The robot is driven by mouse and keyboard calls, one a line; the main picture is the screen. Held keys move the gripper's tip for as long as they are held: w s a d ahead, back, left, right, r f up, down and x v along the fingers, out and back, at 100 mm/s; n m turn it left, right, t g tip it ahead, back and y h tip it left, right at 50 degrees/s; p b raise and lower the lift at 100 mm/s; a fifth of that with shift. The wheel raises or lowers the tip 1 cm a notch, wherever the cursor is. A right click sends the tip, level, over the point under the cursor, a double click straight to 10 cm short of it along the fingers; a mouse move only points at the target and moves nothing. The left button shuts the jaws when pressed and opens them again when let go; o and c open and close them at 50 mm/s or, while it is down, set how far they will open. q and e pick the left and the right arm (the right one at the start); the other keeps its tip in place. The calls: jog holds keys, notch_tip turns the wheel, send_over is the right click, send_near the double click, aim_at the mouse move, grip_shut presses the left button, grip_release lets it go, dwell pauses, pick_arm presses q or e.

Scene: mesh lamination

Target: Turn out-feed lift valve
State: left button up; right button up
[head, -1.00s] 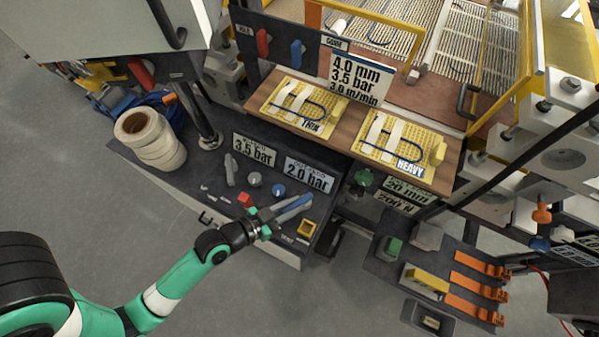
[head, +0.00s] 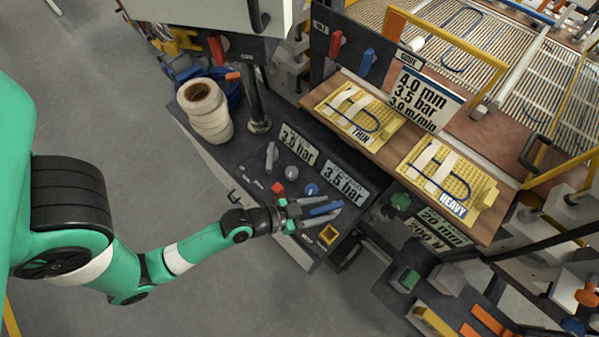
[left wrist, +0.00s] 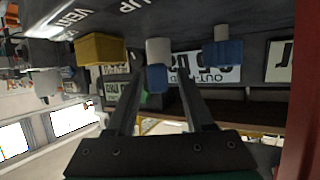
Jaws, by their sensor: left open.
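The control panel (head: 236,166) carries a blue valve lever (head: 325,209). My left gripper (head: 330,211) reaches over the panel from the left, with its fingers on either side of this lever. In the left wrist view, the two dark fingers (left wrist: 158,100) are apart, and a blue handle with a pale base (left wrist: 157,76) stands between them. I cannot tell whether they touch it. Part of an "OUT-F" label (left wrist: 205,68) shows behind. A display (head: 343,185) beside the lever reads 3.5 bar. My right gripper is not in view.
A blue knob (head: 312,189), a grey knob (head: 293,170) and a red part (head: 277,188) sit close to the lever. A yellow square part (head: 328,235) is just below it. White tape rolls (head: 205,110) stand at the panel's left end.

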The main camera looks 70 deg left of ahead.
pick_arm(q)
jog(key=b+v, duration=0.1)
jog(key=v, duration=0.9)
jog(key=shift+s+a+f+b, duration=0.15)
jog(key=shift+a+f+b, duration=0.1)
jog(key=shift+b, duration=0.1)
jog(key=shift+s+d+r, duration=0.2)
jog(key=shift+s+r, duration=0.35)
jog(key=shift+r, duration=0.05)
jog(key=shift+c, duration=0.3)
